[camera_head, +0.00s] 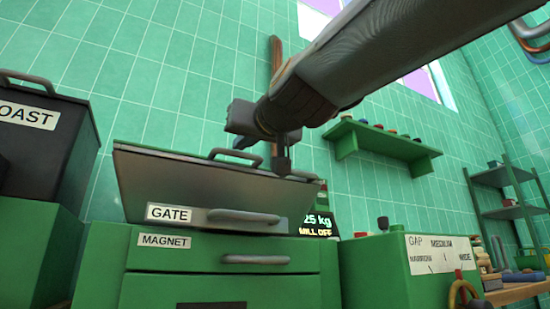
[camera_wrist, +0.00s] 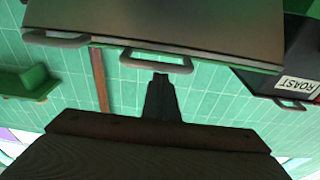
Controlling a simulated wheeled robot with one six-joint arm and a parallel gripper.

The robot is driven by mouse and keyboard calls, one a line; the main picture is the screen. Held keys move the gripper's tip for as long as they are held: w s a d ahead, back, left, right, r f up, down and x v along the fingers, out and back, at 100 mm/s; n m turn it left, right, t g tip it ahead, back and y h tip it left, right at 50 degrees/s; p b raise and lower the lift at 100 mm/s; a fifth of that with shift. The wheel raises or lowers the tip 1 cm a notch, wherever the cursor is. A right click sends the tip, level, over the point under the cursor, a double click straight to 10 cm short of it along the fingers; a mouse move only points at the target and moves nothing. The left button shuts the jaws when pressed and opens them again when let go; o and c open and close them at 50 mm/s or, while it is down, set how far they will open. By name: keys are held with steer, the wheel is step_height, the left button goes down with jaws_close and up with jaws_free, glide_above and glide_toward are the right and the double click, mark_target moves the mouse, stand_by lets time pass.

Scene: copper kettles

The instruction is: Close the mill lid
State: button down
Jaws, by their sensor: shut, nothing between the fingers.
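The mill is a green cabinet (camera_head: 105,255) with a dark tapered hopper (camera_head: 185,183) on top, seen in the head view. The mill lid shows only as a thin edge along the hopper's top, with its lid handle (camera_head: 236,152) standing above it. How far the lid is open I cannot tell from this low angle. My gripper (camera_head: 282,168) points down at the hopper's right end, right of the lid handle. In the wrist view my gripper (camera_wrist: 161,76) is shut and empty, its tip close to a bar handle (camera_wrist: 156,63); contact is unclear.
A GATE handle (camera_head: 243,217) and a MAGNET drawer handle (camera_head: 255,259) stick out in front. A display (camera_head: 317,226) reads 25 kg, MILL OFF. A dark roast bin (camera_head: 50,150) stands at the left, and a green wall shelf (camera_head: 380,144) hangs at the right.

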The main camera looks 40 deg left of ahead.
steer(key=v, duration=0.9)
steer(key=shift+d+r+b, duration=0.25)
steer(key=shift+d+b, duration=0.05)
steer(key=shift+b, duration=0.15)
steer(key=shift+s, duration=0.1)
